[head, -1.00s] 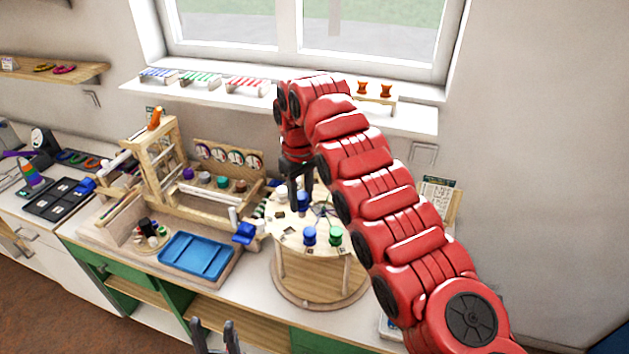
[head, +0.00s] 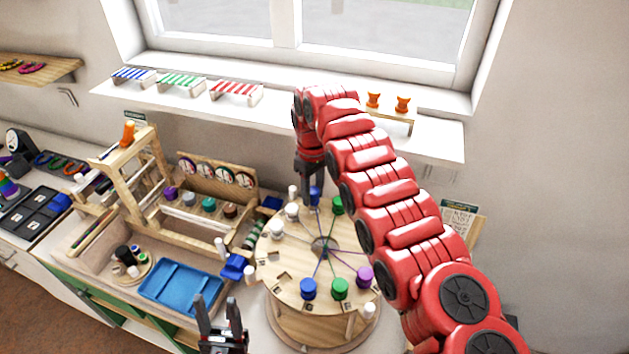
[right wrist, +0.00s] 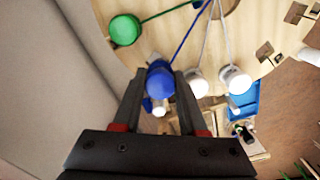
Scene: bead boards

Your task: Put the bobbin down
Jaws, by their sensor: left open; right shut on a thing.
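A blue bobbin (head: 315,195) is at the far rim of the round wooden board (head: 290,255). My right gripper (head: 312,178) points down over it from behind. In the right wrist view the blue bobbin (right wrist: 160,80) sits between the fingertips (right wrist: 160,92), which are shut on it. A blue thread runs from it towards the board's centre. I cannot tell whether the bobbin touches the board. My left gripper (head: 222,318) is open and empty at the bottom, in front of the board's left side.
White bobbins (head: 291,210) stand left of the held one and a green bobbin (head: 337,205) right of it. Blue (head: 308,289), green (head: 340,289) and purple (head: 364,276) bobbins line the near rim. A blue tray (head: 182,285) and wooden loom (head: 150,185) stand left. Empty notches show at the near-left rim.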

